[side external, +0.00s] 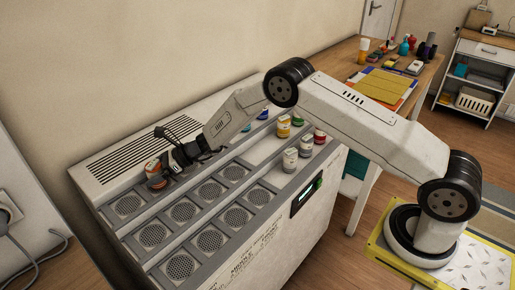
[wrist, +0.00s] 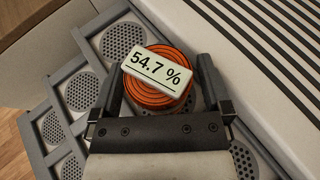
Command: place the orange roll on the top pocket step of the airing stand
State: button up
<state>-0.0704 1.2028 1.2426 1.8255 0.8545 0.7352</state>
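The orange roll (wrist: 153,98) shows from above in the wrist view, with a white label reading 54.7 % across its top. The roll covers the second pocket from the left. Whether its underside rests in the pocket or hangs just above it is hidden.
The leftmost top pocket (side external: 127,205) is empty, and the lower steps at the left have empty grille pockets. Several coloured jars (side external: 290,158) stand on the steps at the right. A slatted vent (wrist: 265,40) borders the top step. A desk with clutter (side external: 385,85) stands behind.

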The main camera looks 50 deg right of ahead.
jog(key=shift+r, duration=0.2)
jog(key=shift+s+d+r, duration=0.1)
jog(key=shift+s+d, duration=0.05)
jog(key=shift+d, duration=0.1)
jog(key=v, duration=1.1)
jog(key=shift+s+d, duration=0.1)
jog(key=shift+s, duration=0.05)
dwell(0.5)
jog(key=s+d+r+n+g+h, duration=0.1)
jog(key=s+d+n+h, duration=0.1)
jog(key=s+n, duration=0.6)
jog(key=s+d+r+n+g+h, duration=0.2)
jog(key=s+n+h, duration=0.3)
jog(key=s+n, duration=0.3)
jog(key=s+d+r+n+g+h, duration=0.2)
jog(key=s+d+n+h, duration=0.2)
jog(key=s+n, duration=0.4)
jog(key=s, duration=0.5)
jog(key=shift+s+n, duration=0.2)
jog(key=shift+n, duration=0.2)
